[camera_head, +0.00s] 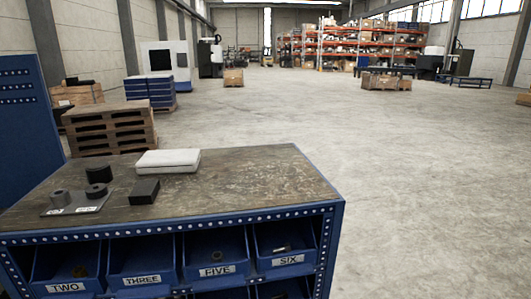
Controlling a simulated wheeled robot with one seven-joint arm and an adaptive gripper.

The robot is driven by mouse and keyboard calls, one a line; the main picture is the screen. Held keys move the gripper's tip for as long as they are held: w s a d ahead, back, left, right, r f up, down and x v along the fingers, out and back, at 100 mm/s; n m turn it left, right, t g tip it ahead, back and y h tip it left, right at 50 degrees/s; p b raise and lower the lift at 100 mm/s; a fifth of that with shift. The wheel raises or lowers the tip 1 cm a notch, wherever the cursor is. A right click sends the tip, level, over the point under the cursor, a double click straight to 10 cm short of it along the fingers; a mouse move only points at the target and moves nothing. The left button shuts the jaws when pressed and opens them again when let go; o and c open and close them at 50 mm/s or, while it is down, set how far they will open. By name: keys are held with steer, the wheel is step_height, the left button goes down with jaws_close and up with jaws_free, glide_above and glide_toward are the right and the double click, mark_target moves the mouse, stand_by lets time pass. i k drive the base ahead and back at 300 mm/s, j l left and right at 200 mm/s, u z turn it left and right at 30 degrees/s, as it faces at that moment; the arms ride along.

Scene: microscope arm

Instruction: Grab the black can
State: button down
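A workbench (255,185) with a worn dark top stands in the near left of the head view. Near its left side is a black cylinder (98,174), which may be the black can. It appears upright, with a wider dark round part (96,191) at its foot. Two smaller dark grey round pieces, one at left (60,197) and one at right (80,208), sit at a flat grey plate (90,206) in front of it. My gripper is not in view.
A black block (144,191) lies right of the cylinder, and a white flat box (168,160) lies behind it. The bench top's right half is clear. Blue labelled bins (214,258) fill the bench front. Stacked wooden pallets (108,130) stand behind. Open concrete floor lies right.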

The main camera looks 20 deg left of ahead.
mark_target(98, 171)
steer(key=i+j+u, duration=0.35)
steer(key=j, duration=0.15)
steer(key=i+j+u, duration=0.3)
steer(key=j, duration=0.15)
steer(key=i+j+u, duration=0.35)
